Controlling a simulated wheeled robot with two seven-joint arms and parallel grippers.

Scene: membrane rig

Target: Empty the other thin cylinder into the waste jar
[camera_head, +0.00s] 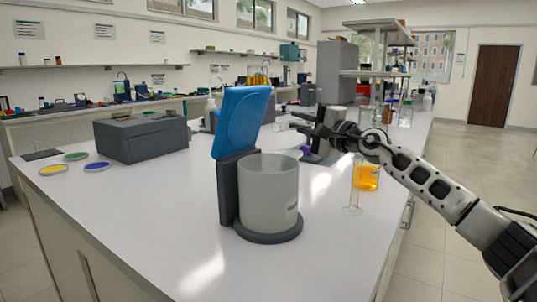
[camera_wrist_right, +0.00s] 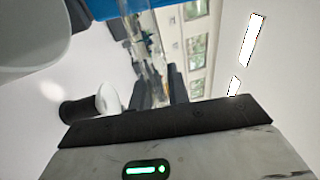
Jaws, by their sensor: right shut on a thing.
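The waste jar (camera_head: 268,195) is a pale translucent jar on a dark round base, with its blue lid (camera_head: 240,122) raised at its left. My right gripper (camera_head: 311,125) is behind and to the right of the jar, above the bench. It is shut on a clear thin cylinder (camera_wrist_right: 150,50), which is hard to make out in the head view. In the wrist view the jar (camera_wrist_right: 30,35) is at upper left and the lid (camera_wrist_right: 105,8) at the top. Another thin clear cylinder (camera_head: 354,190) stands upright right of the jar. My left gripper is out of view.
A glass of orange liquid (camera_head: 367,178) stands close to the standing cylinder. A grey box (camera_head: 142,138) and coloured discs (camera_head: 97,166) lie at left. A shelf rack (camera_head: 378,75) and bottles stand at the back right. The front left bench is clear.

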